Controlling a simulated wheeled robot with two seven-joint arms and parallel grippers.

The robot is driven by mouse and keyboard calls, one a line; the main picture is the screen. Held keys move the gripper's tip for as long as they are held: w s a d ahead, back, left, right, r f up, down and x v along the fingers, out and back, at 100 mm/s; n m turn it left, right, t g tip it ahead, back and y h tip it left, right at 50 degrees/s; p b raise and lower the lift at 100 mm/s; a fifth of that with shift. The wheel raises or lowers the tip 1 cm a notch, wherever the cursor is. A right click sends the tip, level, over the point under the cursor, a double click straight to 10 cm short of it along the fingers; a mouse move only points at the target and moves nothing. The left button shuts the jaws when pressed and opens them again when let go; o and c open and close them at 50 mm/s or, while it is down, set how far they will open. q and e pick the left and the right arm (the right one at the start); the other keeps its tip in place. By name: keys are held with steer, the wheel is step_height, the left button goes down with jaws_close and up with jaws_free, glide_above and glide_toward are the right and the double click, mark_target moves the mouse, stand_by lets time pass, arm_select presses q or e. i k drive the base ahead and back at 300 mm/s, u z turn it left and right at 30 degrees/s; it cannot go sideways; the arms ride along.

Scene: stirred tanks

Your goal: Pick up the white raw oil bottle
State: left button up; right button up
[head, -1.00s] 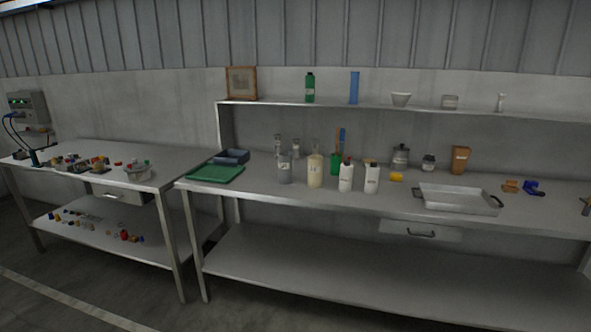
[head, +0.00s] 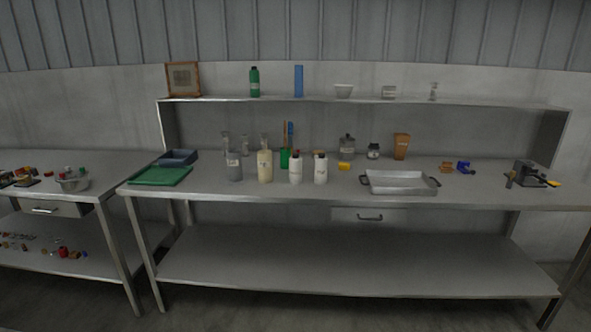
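Two white bottles stand upright side by side near the front of the metal bench (head: 340,193). The left white bottle (head: 295,170) has a reddish cap, and the right white bottle (head: 320,170) has a dark cap. Their labels are too small to read, so I cannot tell which one is the raw oil. A cream bottle (head: 265,168) and a grey bottle (head: 234,168) stand to their left. Neither of my grippers shows in the head view.
A metal tray (head: 399,183) lies right of the bottles. A green cup (head: 285,158) with tools stands behind them. A green board (head: 160,176) lies at the left end. A shelf (head: 370,101) runs above the bench's back. The lower shelf (head: 340,262) is bare.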

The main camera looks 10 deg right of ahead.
mark_target(320, 165)
steer(key=z, duration=0.45)
steer(key=i, duration=0.6)
steer(key=z, duration=0.85)
steer(key=i, duration=0.9)
steer(key=z, duration=0.1)
